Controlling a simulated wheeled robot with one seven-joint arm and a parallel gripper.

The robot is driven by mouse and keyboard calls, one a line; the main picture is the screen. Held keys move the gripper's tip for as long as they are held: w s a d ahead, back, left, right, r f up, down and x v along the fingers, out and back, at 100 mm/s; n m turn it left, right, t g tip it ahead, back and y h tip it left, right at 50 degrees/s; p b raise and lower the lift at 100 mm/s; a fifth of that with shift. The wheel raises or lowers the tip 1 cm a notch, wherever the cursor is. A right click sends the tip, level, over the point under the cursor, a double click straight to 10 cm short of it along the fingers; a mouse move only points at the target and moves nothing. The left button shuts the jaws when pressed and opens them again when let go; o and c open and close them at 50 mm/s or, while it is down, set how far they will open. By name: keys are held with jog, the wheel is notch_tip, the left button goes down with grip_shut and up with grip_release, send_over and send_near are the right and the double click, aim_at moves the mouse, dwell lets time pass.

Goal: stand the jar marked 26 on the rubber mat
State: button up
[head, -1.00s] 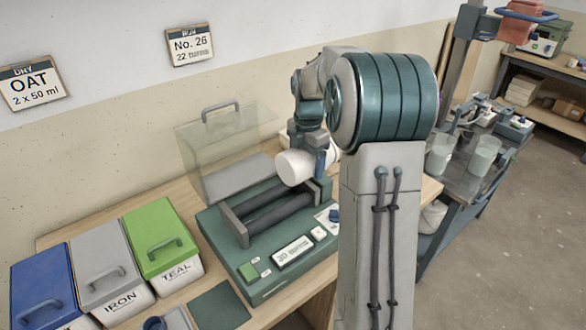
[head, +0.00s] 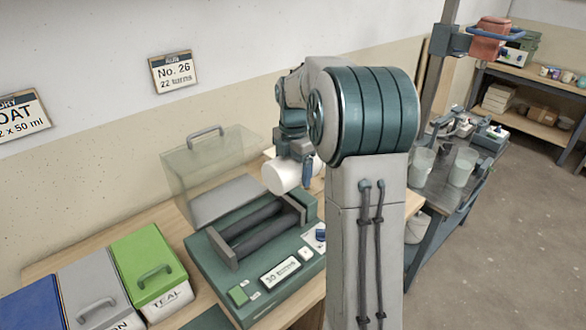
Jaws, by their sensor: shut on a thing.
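A white jar (head: 280,177) lies on its side in my gripper (head: 304,175), above the back right part of the roller machine. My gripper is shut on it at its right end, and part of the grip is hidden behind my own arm. No number shows on the jar from here.
The green roller machine (head: 222,287) has two dark empty rollers (head: 262,232). Its clear hood (head: 210,165) stands behind. Blue, grey and green lidded bins (head: 148,265) stand at the left. A cart with clear beakers (head: 462,167) stands at the right.

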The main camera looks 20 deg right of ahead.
jog(key=shift+r+p, duration=1.8)
jog(key=shift+r, duration=0.65)
